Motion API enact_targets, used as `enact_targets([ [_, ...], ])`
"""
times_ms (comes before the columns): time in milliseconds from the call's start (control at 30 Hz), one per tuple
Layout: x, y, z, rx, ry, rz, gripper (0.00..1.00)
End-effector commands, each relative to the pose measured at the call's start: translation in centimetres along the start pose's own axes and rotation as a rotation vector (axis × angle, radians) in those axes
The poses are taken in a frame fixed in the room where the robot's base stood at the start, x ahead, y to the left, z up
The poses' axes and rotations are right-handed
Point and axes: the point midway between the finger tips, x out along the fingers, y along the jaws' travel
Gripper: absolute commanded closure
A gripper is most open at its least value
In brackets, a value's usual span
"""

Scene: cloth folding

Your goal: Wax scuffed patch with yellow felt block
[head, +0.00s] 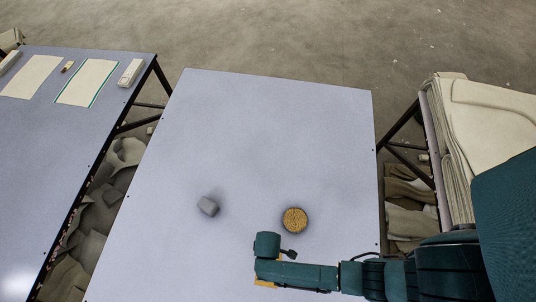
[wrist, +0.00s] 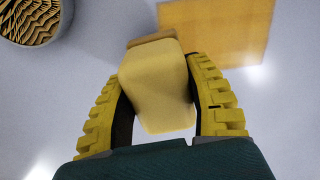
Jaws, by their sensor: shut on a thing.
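The yellow felt block (wrist: 158,98) is pale yellow with a brownish strip along its far end. It is tilted between the two yellow ribbed fingers of my gripper (wrist: 162,66), which is shut on it. A flat orange-tan square patch (wrist: 222,28) lies just beyond the block and slightly right in the wrist view; the block overlaps its near left corner in the picture. I cannot tell whether the block touches the surface. In the head view my dark green wrist hides the block, the fingers and most of the patch.
A round dark-rimmed dish with a wavy tan top (head: 295,220) stands on the pale table (head: 270,130), also in the wrist view (wrist: 32,20). The table's far half is clear. Side tables hold cloths (head: 88,82) and folded fabric (head: 490,120).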

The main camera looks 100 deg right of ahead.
Motion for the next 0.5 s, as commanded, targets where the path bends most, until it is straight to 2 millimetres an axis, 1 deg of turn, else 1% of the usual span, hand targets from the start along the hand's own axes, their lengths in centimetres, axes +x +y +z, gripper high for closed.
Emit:
enact_targets([
  [33, -0.8, 0.0, 0.2, 0.000, -0.005, -0.001, 0.77],
  [500, -4.8, -0.1, 0.1, -0.003, -0.004, -0.001, 0.77],
])
